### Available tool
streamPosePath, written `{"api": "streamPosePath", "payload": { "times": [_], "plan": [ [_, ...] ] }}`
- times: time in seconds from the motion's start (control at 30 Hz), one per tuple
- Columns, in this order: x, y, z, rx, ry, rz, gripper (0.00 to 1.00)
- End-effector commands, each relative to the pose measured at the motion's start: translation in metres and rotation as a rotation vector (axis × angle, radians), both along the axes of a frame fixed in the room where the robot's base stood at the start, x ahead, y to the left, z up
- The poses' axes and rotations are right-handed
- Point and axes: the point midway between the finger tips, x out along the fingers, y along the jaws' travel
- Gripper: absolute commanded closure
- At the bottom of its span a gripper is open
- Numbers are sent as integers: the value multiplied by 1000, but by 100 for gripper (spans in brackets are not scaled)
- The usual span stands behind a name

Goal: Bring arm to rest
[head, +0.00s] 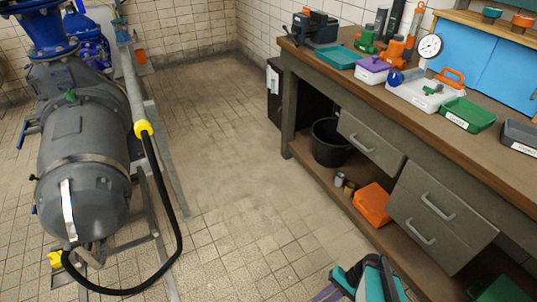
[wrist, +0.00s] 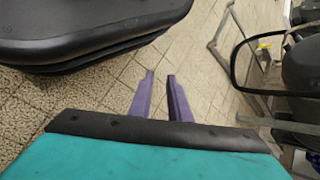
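My arm shows at the bottom edge of the head view as teal and dark links, low in front of the workbench. The purple fingers of my gripper (head: 326,293) just show there, pointing down and left, partly cut off by the picture edge. In the wrist view both purple fingers of my gripper (wrist: 161,76) are seen with a gap between them. Only tiled floor (wrist: 215,120) shows in the gap, and the gripper holds nothing. A large black rounded body at upper left of the wrist view appears to be my base.
The workbench (head: 408,93) with drawers stands on the right, with a dial gauge (head: 430,46) and trays on top. A black bucket (head: 328,143) and orange bin (head: 372,204) sit on its lower shelf. A grey tank (head: 85,170) with a black hose (head: 178,225) stands left. Floor between is clear.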

Motion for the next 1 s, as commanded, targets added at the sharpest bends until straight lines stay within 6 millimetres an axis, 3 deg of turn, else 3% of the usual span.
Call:
{"api": "streamPosePath", "payload": {
  "times": [0.23,0.6,1.0],
  "plan": [
    [-29,20,19,-132,55,176,83],
    [-61,30,46,-341,85,431,83],
    [-73,29,63,-484,69,596,83]
  ]
}}
